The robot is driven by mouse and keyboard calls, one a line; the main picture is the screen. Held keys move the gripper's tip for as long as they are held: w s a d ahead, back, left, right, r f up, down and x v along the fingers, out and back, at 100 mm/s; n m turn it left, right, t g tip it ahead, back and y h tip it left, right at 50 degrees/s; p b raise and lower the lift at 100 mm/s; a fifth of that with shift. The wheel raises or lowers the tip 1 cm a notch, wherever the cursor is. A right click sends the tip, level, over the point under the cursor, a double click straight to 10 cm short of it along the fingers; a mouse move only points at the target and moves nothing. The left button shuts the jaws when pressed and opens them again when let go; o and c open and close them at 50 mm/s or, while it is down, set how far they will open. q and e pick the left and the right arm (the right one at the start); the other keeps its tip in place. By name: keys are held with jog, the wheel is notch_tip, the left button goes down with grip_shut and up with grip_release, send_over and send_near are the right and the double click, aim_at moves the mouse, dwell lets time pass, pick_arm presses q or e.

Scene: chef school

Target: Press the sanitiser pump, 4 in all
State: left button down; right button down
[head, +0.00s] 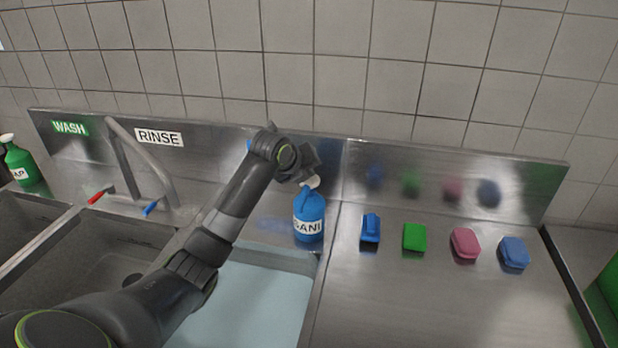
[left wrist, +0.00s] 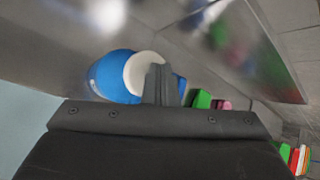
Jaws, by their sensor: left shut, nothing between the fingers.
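The sanitiser bottle (head: 309,222) is blue with a white label reading "SANI" and a white pump top (head: 312,182). It stands upright at the back of the sink unit, between the right basin and the drainboard. My left gripper (head: 308,172) is shut and empty, right at the pump top. In the left wrist view the shut fingers (left wrist: 160,84) overlap the white pump head (left wrist: 140,72), with the blue bottle (left wrist: 106,80) beneath. I cannot tell whether they touch the pump. My right gripper is not in view.
A blue brush (head: 371,229), a green sponge (head: 415,237), a pink sponge (head: 465,243) and a blue sponge (head: 514,252) lie on the steel drainboard (head: 420,300). A faucet (head: 150,170) stands left of my arm. A green soap bottle (head: 22,165) is far left.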

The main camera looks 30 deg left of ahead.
pick_arm(q)
jog(key=shift+f, duration=0.65)
dwell(0.3)
jog(key=shift+r, duration=0.1)
jog(key=shift+r+p, duration=1.05)
jog(key=shift+r, duration=0.4)
jog(key=shift+r, duration=0.2)
notch_tip(320, 180, up, 5)
jog(key=p, duration=0.4)
jog(key=shift+f+p, duration=0.2)
jog(key=shift+p, duration=0.1)
dwell(0.4)
dwell(0.9)
